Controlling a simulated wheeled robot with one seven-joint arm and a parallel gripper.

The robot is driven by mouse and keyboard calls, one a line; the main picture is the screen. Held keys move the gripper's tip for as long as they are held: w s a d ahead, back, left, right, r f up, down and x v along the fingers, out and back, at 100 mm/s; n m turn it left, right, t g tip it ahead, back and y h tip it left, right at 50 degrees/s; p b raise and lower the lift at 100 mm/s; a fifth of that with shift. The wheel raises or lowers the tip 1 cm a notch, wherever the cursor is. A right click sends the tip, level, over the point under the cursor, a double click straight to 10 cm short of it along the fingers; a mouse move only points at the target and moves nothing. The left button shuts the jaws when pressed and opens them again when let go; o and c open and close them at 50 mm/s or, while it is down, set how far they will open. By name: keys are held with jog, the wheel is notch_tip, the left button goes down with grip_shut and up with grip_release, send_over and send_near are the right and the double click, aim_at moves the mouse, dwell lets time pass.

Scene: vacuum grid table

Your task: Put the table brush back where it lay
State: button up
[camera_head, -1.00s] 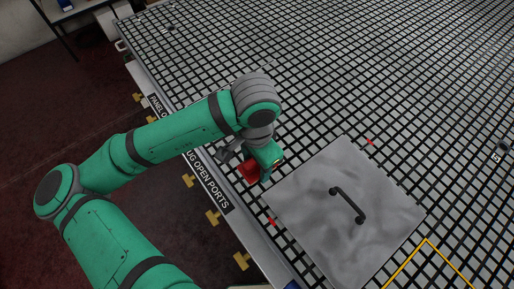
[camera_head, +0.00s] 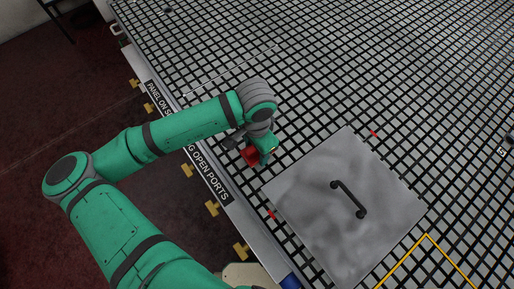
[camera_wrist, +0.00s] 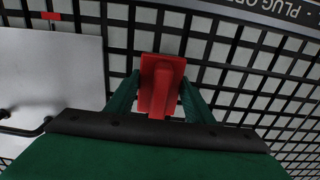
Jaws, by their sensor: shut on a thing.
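The table brush shows as a red block-shaped thing (camera_head: 250,155) at my gripper (camera_head: 263,153), over the grid table near its left edge. In the wrist view the red brush (camera_wrist: 161,84) sits between the two green fingers of my gripper (camera_wrist: 158,92), which are shut on it. Its underside is hidden, and I cannot tell whether it touches the grid. The spot where it lay is not clearly marked in view.
A grey square plate (camera_head: 320,220) with a dark handle (camera_head: 348,199) lies right of my gripper. Yellow outline lines (camera_head: 427,237) show at the lower right. A pale thin line (camera_head: 230,70) crosses the grid behind. Much of the far grid (camera_head: 380,60) is clear.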

jog(key=shift+s+a, duration=0.1)
jog(key=shift+a, duration=0.1)
jog(key=o, duration=1.1)
jog(key=shift+f, duration=0.1)
jog(key=shift+r, duration=0.45)
notch_tip(320, 180, up, 11)
jog(key=shift+r, duration=0.2)
jog(key=shift+w, duration=0.2)
